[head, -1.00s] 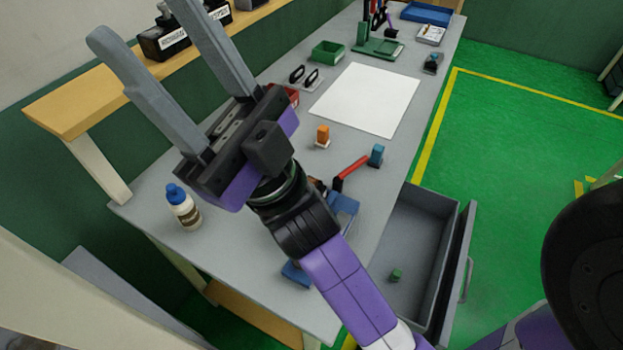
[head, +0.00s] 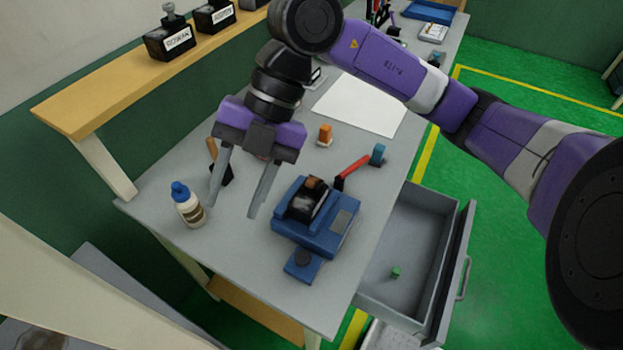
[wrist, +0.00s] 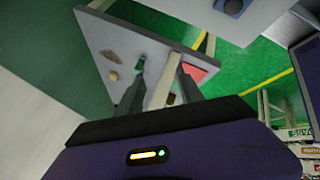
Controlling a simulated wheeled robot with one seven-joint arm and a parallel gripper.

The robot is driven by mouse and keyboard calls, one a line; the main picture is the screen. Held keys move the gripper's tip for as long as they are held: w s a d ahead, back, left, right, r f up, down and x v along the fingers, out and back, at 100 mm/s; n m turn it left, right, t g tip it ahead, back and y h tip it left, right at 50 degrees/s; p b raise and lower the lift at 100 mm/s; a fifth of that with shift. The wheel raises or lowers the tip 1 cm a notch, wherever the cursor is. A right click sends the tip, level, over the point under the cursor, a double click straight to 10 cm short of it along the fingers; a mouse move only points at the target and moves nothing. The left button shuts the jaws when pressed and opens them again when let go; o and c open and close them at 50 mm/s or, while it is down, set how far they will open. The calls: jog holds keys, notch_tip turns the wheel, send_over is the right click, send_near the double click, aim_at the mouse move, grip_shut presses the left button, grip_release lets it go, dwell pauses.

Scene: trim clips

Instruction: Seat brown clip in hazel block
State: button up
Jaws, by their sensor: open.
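My gripper (head: 232,209) is open and empty, its two grey fingers pointing down above the near left part of the bench; its fingers also show in the wrist view (wrist: 158,70). A small brown piece (head: 315,183), perhaps the brown clip, shows at the top of the black part of a blue fixture (head: 318,240), right of my gripper. An orange block (head: 325,131) stands on a pale base farther back. I cannot tell for certain which piece is the hazel block. The wrist view shows small tan and dark things on a grey surface, too small to name.
A white bottle (head: 189,208) with a blue cap stands left of my gripper. A wooden-handled tool (head: 212,150) is behind the fingers. A red bar (head: 354,166) and a teal block (head: 378,154) lie behind the fixture. An open drawer (head: 378,268) holds a green block (head: 396,272).

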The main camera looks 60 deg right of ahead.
aim_at(311, 180)
jog(key=s+d+f+m+h, duration=0.1)
jog(key=d+m+h, duration=0.1)
jog(key=d, duration=0.3)
jog(key=s+d+f+m+g+h, duration=0.1)
jog(key=d+m+h, duration=0.1)
jog(key=d, duration=0.4)
jog(key=d+f+m+h, duration=0.2)
jog(key=d+h, duration=0.1)
jog(key=d, duration=0.2)
jog(key=shift+s+d+f, duration=0.1)
jog(key=shift+s+d, duration=0.1)
jog(key=shift+s, duration=0.2)
jog(key=shift+s+d+f+p, duration=0.1)
jog(key=shift+d+f+p, duration=0.1)
jog(key=shift+f, duration=0.35)
jog(key=shift+d+f+p, duration=0.1)
jog(key=shift+d+f, duration=0.1)
jog(key=shift+f, duration=0.35)
jog(key=f, duration=0.2)
jog(key=f+p, duration=0.1)
jog(key=f, duration=0.2)
jog(key=shift+w+a+f+p, duration=0.15)
jog(key=shift+w+f+p, duration=0.15)
jog(key=shift+p, duration=0.05)
jog(key=shift+c, duration=0.5)
grip_shut()
